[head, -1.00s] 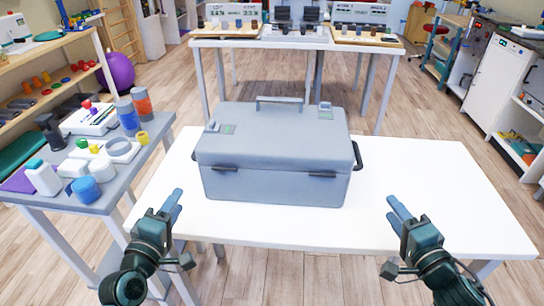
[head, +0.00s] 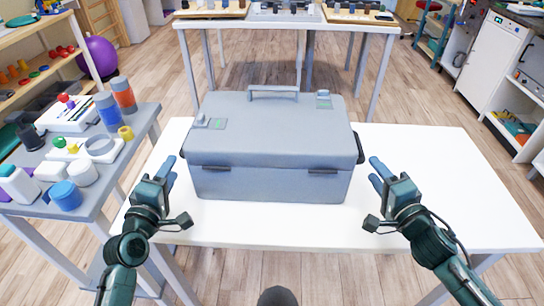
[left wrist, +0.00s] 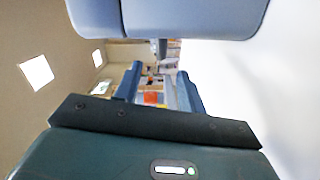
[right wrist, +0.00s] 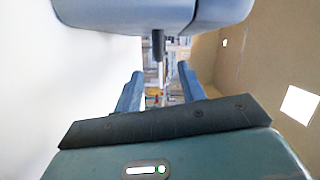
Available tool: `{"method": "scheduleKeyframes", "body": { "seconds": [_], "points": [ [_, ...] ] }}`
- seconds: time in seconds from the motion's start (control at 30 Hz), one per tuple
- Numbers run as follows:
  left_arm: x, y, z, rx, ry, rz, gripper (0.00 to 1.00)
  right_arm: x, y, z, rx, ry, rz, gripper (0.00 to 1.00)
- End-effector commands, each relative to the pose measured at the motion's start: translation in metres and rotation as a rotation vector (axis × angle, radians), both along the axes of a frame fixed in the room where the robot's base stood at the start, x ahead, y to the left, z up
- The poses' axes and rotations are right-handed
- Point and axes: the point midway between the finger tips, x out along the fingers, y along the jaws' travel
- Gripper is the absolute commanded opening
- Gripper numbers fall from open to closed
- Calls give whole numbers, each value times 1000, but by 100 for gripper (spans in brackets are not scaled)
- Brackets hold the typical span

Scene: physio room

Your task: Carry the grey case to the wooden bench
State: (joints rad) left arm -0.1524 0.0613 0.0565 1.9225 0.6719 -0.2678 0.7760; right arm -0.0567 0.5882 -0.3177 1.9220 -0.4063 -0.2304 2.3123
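The grey case (head: 270,170) sits shut on a white table (head: 430,190), with a handle on its lid and a dark handle at each end. My left gripper (head: 169,170) is open and empty beside the case's left end. My right gripper (head: 376,171) is open and empty beside its right end, near the dark right handle (head: 360,148). In the left wrist view the case (left wrist: 170,18) fills the top, beyond the open fingers (left wrist: 160,88). The right wrist view shows the case (right wrist: 150,14) and open fingers (right wrist: 160,92) likewise. I cannot pick out a wooden bench.
A grey side table (head: 85,205) with bottles, jars and tape stands close on the left. Another table (head: 285,22) with trays stands behind. A white cabinet (head: 492,60) is at the right. The white table is clear right of the case.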

Motion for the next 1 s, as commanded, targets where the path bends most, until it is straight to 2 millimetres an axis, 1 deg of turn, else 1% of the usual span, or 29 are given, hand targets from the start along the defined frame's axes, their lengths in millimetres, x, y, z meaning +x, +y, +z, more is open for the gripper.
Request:
{"method": "scheduleKeyframes", "body": {
  "seconds": [0.03,0.3,0.4,0.5,0.7,0.97,1.0],
  "points": [
    [11,-1,1,-1,-2,0,40,11,3,1,-1,-4,0,40],
    [61,-8,-1,-1,0,-1,40,59,16,-3,-1,-3,0,40],
    [76,-9,-1,0,0,-1,40,74,20,-3,0,-2,-1,40],
    [86,-11,-2,0,1,-1,40,84,23,-5,-1,0,-1,40],
    [96,-12,-2,1,1,-1,40,93,25,-6,0,0,0,40],
    [96,-12,-2,1,1,-1,40,93,26,-6,0,0,0,40],
    [96,-12,-2,1,1,-1,38,93,26,-6,0,0,0,37]
  ]
}}
